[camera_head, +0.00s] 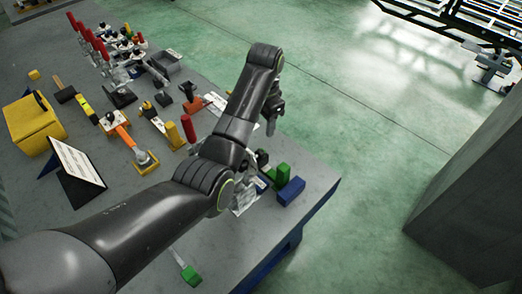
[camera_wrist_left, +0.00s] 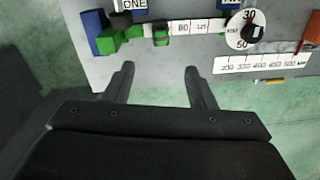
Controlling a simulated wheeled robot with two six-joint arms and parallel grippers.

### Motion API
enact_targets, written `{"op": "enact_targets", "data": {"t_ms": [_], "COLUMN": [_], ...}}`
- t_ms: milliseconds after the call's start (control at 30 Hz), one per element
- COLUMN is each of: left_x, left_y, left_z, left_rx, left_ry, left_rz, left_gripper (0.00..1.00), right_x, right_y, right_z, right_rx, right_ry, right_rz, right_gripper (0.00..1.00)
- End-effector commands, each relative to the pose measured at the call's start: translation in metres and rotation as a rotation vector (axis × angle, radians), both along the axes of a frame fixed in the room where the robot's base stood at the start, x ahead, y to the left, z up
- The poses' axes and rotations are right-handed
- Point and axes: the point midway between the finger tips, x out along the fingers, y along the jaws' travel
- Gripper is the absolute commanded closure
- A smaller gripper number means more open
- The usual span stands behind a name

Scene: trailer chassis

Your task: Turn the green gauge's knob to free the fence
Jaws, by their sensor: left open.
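The green gauge is partly in view. In the left wrist view a green block (camera_wrist_left: 109,42) stands beside a blue block (camera_wrist_left: 93,30) at the left end of a white scale bar (camera_wrist_left: 190,28). I cannot tell which part is the gauge's knob or fence. In the head view the green block (camera_head: 282,174) is near the table corner, partly behind my arm. My left gripper (camera_head: 270,120) is open and empty; its fingers (camera_wrist_left: 160,85) are apart from these parts. My right gripper is not in view.
The grey table (camera_head: 225,265) holds a yellow block (camera_head: 35,125), red-handled clamps (camera_head: 100,45) and another green piece (camera_head: 190,275). Green floor is open beyond its edge.

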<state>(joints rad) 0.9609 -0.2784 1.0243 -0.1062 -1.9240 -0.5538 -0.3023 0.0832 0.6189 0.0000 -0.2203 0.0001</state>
Motion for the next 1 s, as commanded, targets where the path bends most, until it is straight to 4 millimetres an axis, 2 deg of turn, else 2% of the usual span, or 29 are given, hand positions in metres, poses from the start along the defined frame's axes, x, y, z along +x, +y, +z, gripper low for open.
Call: {"op": "enact_targets", "data": {"t_ms": [33, 300, 500, 700, 1000], "left_x": [-0.001, 0.001, 0.003, 0.004, 0.004], "left_y": [0.001, 0.003, 0.003, 0.003, 0.003], "left_z": [-0.009, -0.069, -0.103, -0.121, -0.126], "left_rx": [0.001, 0.003, 0.002, 0.001, 0.000], "left_ry": [0.005, 0.005, 0.001, 0.000, -0.001], "left_rz": [0.000, 0.000, -0.001, -0.001, 0.000], "left_gripper": [0.50, 0.50, 0.50, 0.50, 0.50], "right_x": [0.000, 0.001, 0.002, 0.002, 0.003], "right_y": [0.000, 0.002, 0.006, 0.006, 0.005], "right_z": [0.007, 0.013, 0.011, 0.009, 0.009], "right_rx": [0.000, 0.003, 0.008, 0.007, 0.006], "right_ry": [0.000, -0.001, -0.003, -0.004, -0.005], "right_rz": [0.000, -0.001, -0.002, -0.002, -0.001], "right_gripper": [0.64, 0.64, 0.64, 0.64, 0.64]}}
